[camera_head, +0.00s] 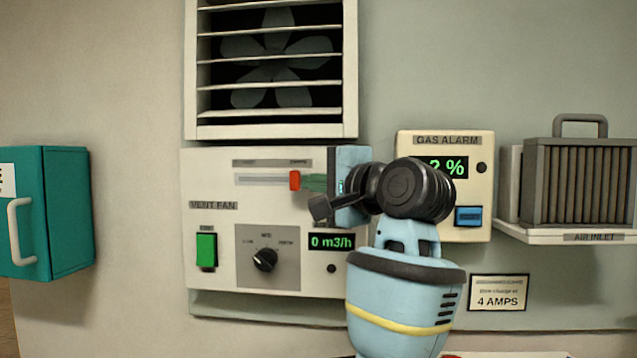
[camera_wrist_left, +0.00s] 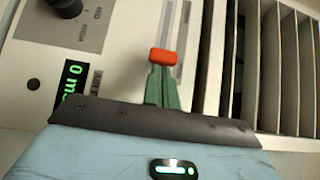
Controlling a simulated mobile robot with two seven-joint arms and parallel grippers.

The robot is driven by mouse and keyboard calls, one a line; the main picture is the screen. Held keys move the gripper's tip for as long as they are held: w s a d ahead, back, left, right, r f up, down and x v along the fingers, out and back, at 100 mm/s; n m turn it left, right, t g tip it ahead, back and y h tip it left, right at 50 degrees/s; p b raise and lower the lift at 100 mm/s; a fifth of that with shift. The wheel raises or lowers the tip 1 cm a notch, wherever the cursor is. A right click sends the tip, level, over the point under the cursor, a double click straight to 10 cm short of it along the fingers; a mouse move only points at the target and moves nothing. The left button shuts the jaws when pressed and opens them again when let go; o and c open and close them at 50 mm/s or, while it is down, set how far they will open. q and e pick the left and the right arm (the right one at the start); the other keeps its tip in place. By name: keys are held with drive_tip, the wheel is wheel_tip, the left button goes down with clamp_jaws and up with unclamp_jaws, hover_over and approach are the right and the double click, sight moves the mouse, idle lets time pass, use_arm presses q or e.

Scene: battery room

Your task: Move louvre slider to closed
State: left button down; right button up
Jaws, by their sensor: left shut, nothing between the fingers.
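The louvre slider has an orange-red knob (camera_head: 294,181) at the right end of a horizontal slot on the vent fan panel (camera_head: 215,172). Small labels above the slot are too blurred to read. The louvre (camera_head: 270,55) above has its slats apart, with the dark fan showing behind. My left gripper (camera_head: 305,182) is shut and empty, its green fingertips at the right side of the knob. In the left wrist view the knob (camera_wrist_left: 166,55) sits right at the fingertips (camera_wrist_left: 161,72); I cannot tell whether they touch. My right gripper is not in view.
The panel also carries a green switch (camera_head: 206,250), a black dial (camera_head: 265,260) and a display (camera_head: 331,241). A gas alarm (camera_head: 445,142) is right of the panel, partly behind my arm. A teal cabinet (camera_head: 68,210) is at left. The panel face left of the knob is clear.

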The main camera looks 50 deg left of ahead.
use_arm(q)
drive_tip(key=s+a, duration=0.3)
drive_tip(key=a, duration=0.1)
drive_tip(key=s+a, duration=0.3)
drive_tip(key=shift+s+a, duration=0.3)
drive_tip(key=shift+a, duration=0.05)
use_arm(e)
drive_tip(key=shift+w, duration=0.35)
drive_tip(key=shift+s, duration=0.1)
use_arm(q)
drive_tip(key=shift+d, duration=0.5)
drive_tip(key=d+b, duration=0.1)
drive_tip(key=d, duration=0.6)
drive_tip(key=shift+s, duration=0.25)
use_arm(e)
drive_tip(key=shift+f, duration=0.35)
drive_tip(key=shift+s+f, duration=0.1)
